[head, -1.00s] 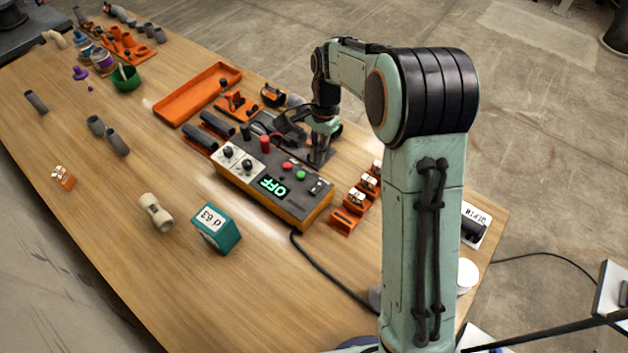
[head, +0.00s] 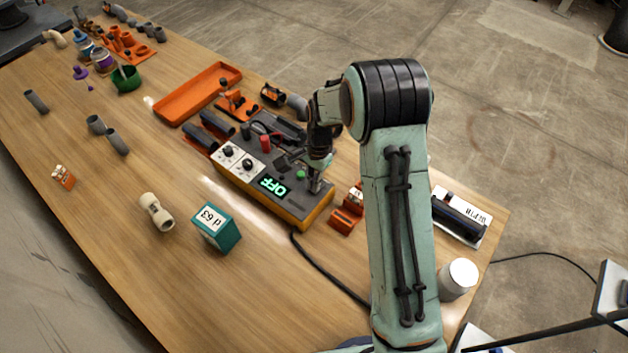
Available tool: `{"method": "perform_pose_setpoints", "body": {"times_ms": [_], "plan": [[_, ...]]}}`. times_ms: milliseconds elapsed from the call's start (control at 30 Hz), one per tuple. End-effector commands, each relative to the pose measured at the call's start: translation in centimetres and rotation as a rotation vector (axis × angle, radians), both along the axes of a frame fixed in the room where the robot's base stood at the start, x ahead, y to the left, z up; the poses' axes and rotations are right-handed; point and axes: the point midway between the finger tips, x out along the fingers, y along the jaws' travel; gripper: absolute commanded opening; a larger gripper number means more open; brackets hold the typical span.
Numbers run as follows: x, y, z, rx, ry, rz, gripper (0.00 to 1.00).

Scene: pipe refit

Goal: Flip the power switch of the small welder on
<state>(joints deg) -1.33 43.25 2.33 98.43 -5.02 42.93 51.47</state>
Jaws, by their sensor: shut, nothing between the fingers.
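The small welder (head: 290,209) is a dark box with an orange-yellow base on the wooden table. Its green display (head: 273,186) reads OFF. Two white dial plates (head: 238,160) with black knobs sit on its left part, and a green button (head: 301,174) shows right of the display. I cannot tell whether the fingertips touch the panel.
A teal box (head: 217,228) marked 63 and a beige pipe fitting (head: 156,212) stand left of the welder. Orange blocks (head: 346,221) sit close on its right. A black cable (head: 325,267) runs off its front. An orange tray (head: 198,94) lies behind.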

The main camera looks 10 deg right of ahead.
Motion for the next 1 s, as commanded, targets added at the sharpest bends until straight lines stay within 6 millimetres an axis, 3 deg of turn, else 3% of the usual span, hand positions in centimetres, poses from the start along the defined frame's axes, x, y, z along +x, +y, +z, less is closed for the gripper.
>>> {"method": "perform_pose_setpoints", "body": {"times_ms": [1000], "plan": [[1.0,-1.0,0.1,-0.025,-0.025,0.0,0.0]]}}
